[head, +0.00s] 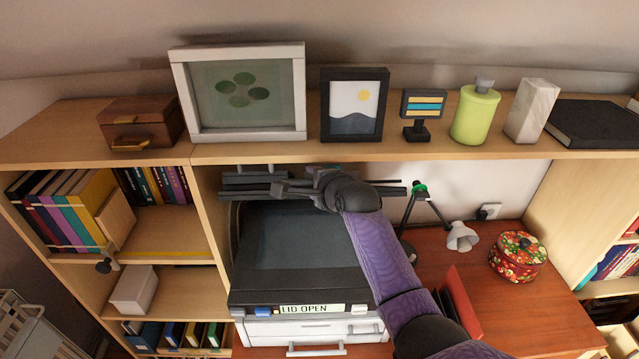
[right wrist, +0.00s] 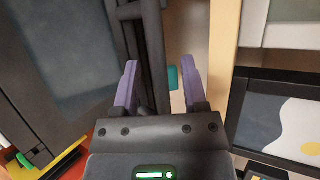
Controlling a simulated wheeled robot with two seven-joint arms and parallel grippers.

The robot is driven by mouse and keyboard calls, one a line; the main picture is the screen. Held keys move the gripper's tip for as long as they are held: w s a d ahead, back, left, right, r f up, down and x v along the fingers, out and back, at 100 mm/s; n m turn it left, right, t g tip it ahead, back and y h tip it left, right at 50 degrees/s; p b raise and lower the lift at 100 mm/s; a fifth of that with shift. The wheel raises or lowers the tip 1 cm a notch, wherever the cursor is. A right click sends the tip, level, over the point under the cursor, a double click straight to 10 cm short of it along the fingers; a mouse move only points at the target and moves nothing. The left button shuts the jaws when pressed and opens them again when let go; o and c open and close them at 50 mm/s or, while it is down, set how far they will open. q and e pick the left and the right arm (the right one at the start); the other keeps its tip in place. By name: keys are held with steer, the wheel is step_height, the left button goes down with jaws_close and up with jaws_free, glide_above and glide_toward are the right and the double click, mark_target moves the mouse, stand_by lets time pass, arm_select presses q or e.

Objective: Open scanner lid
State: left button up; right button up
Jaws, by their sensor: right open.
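The scanner (head: 240,296) is a dark box on a white drawer unit below the long shelf. My right gripper (head: 285,188) is there at the panel's back edge, pointing left. In the right wrist view its purple fingers (right wrist: 158,85) are apart, with dark bars and a teal piece showing between and beyond them. My left gripper is not in view.
The shelf (head: 450,152) just above my right gripper carries a wooden box (head: 140,123), two frames, a small sign, a green bottle (head: 475,115) and a marble block. A desk lamp (head: 461,236), red folder (head: 462,302) and floral pot (head: 517,257) stand right of the scanner.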

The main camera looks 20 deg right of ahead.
steer(key=v, duration=0.9)
steer(key=shift+s+p, duration=0.35)
